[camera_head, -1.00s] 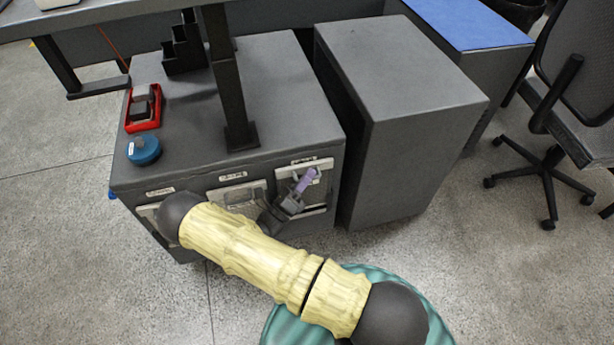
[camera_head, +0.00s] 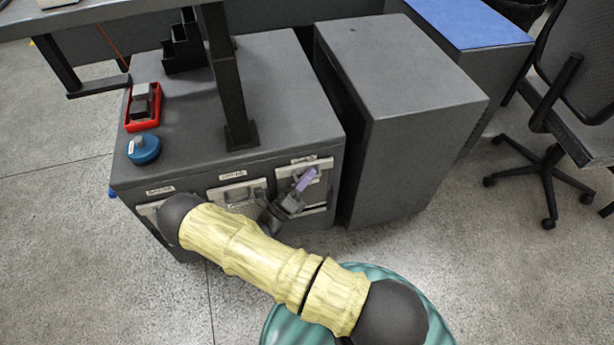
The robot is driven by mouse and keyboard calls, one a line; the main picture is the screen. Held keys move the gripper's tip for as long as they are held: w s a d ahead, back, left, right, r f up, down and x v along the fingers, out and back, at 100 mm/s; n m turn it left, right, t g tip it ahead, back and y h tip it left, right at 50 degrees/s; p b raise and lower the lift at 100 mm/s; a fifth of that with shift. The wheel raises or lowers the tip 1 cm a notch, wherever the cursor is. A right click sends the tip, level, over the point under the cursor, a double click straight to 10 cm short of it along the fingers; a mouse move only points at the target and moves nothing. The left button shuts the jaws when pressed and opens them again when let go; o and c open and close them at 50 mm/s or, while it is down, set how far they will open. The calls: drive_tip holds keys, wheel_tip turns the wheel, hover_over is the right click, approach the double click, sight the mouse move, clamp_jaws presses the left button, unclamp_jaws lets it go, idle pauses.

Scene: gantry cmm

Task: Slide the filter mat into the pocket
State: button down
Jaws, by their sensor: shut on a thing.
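A small purple piece (camera_head: 306,179), which looks like the filter mat, is in front of the rightmost of the pale-framed pockets (camera_head: 325,170) on the grey cabinet's front. My gripper (camera_head: 298,196) is shut on it, pointing up and right toward that pocket's face. The purple piece overlaps the pocket in the picture; I cannot tell whether any of it is inside. The middle pocket (camera_head: 226,194) and the left pocket (camera_head: 148,211) are partly hidden by my arm. Small labels sit above the pockets, too small to read.
The grey cabinet (camera_head: 275,70) carries a red tray (camera_head: 130,124) with dark blocks, a blue round knob-like object (camera_head: 143,149) and a dark upright post (camera_head: 231,95). Another grey cabinet (camera_head: 410,75) stands close on the right. An office chair (camera_head: 570,115) is farther right.

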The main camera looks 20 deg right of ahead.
drive_tip(key=shift+f+b, duration=0.8)
drive_tip(key=shift+f, duration=0.45)
drive_tip(key=c, duration=1.4)
unclamp_jaws()
drive_tip(key=shift+a, duration=0.1)
drive_tip(key=v, duration=1.7)
drive_tip(key=shift+a+p, duration=0.15)
drive_tip(key=shift+p, duration=0.25)
